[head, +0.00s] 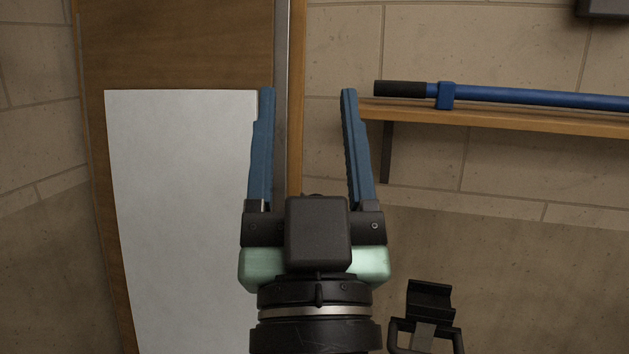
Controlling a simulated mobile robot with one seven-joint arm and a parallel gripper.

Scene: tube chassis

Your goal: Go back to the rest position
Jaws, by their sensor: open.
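My gripper (306,92) is in the lower middle of the head view, pointing up in the picture. Its two blue fingers stand wide apart, with nothing between them. Behind the fingers are a wooden panel with a grey vertical strip and the block wall. The left finger overlaps the right edge of a white sheet; I cannot tell whether they touch.
The white sheet (180,220) covers part of the wooden panel (175,45) at the left. At the right, a wooden shelf (500,122) carries a blue bar (540,98) with a black grip. A dark bracket-like object (428,300) is at the lower right.

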